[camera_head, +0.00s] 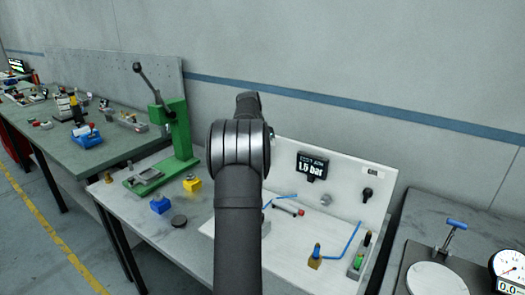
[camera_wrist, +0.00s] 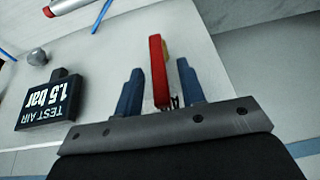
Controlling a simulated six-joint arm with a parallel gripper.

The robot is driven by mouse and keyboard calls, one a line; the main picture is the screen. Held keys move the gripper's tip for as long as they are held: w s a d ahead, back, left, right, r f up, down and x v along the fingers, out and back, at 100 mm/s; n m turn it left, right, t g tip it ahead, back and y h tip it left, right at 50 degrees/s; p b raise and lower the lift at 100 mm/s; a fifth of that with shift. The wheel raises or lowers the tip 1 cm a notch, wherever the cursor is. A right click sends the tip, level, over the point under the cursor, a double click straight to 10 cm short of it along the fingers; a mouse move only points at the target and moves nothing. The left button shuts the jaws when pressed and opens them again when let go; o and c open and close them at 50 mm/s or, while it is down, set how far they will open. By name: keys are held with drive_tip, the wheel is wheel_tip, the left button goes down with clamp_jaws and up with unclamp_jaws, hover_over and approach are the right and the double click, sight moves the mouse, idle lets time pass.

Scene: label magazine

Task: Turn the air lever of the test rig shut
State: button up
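The red air lever (camera_wrist: 157,62) shows in the wrist view as a narrow upright bar, with a bit of brass-coloured body beside it. My gripper (camera_wrist: 160,66) is open, with one blue finger on each side of the lever. A gap shows between the lever and each finger in this view; I cannot tell the depth exactly. In the head view my arm hides the lever and the gripper. The test rig's white panel (camera_head: 345,185) carries a black display (camera_head: 312,167) that reads about 1.5 bar; it also shows upside down in the wrist view (camera_wrist: 48,104).
A grey knob (camera_head: 326,199) and a black knob (camera_head: 368,194) stick out from the panel. Blue hoses and a red-tipped tube (camera_head: 299,212) lie near the rig's base. A green press (camera_head: 177,130) stands left, and a dial gauge (camera_head: 508,265) lies right.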

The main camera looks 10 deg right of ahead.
drive_tip(key=shift+w+d+f, duration=0.15)
drive_tip(key=shift+f, duration=0.45)
clamp_jaws()
